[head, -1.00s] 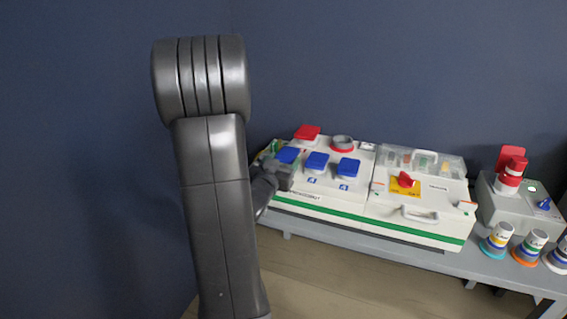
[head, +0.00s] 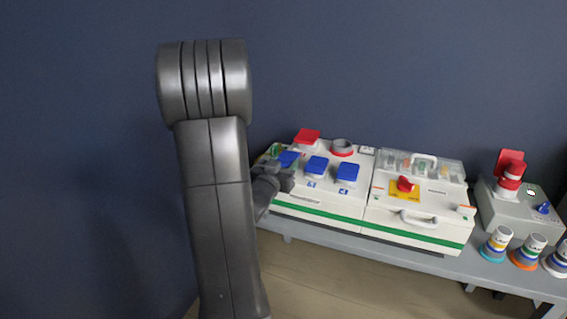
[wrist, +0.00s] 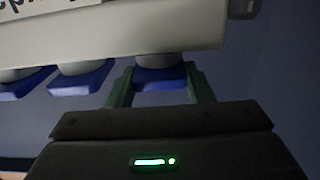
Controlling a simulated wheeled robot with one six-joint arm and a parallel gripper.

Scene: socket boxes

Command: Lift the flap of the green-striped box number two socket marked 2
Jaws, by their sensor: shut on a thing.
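The green-striped white box (head: 330,212) stands on the bench, with three blue flaps in a row on its top. My gripper (wrist: 160,84) has its two green fingers on either side of a blue flap (wrist: 158,73) in the wrist view, shut on it. In the head view this is the leftmost blue flap (head: 288,158), partly hidden by my gripper. Its number mark is hidden. The middle blue flap (head: 316,165) and the right blue flap (head: 347,173) are clear of my gripper.
Behind the blue flaps are a red flap (head: 306,136) and a grey round socket with a red ring (head: 342,147). A second box (head: 418,205) with a red knob and handle adjoins on the right. A grey box (head: 515,205) and several striped plugs stand further right.

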